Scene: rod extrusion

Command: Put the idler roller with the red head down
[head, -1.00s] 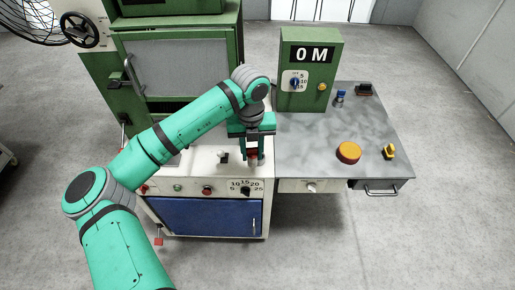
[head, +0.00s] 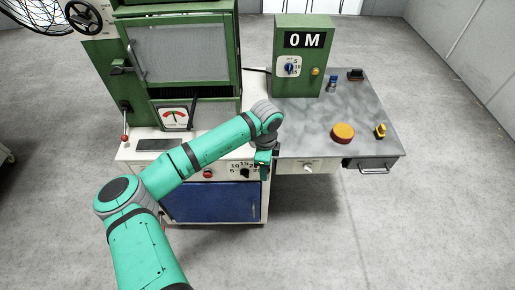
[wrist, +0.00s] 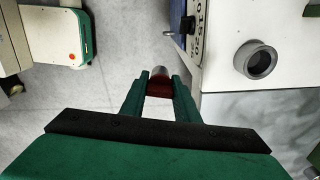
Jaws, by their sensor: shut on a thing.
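The idler roller with the red head (wrist: 160,88) is between my fingertips in the wrist view, its red part in the jaws and a silvery end (wrist: 160,70) sticking out past them. My gripper (wrist: 159,86) is shut on it. Pale floor lies behind the roller in that view. In the head view my gripper (head: 263,160) is at the machine's front right corner, beside the grey table; the roller cannot be made out there.
The grey tabletop (head: 305,130) holds an orange disc (head: 343,133), a yellow-topped part (head: 380,131), a blue part (head: 332,84) and a dark part (head: 355,74). A green control box (head: 302,55) stands at its back. A dark pad (head: 160,144) lies on the machine's ledge.

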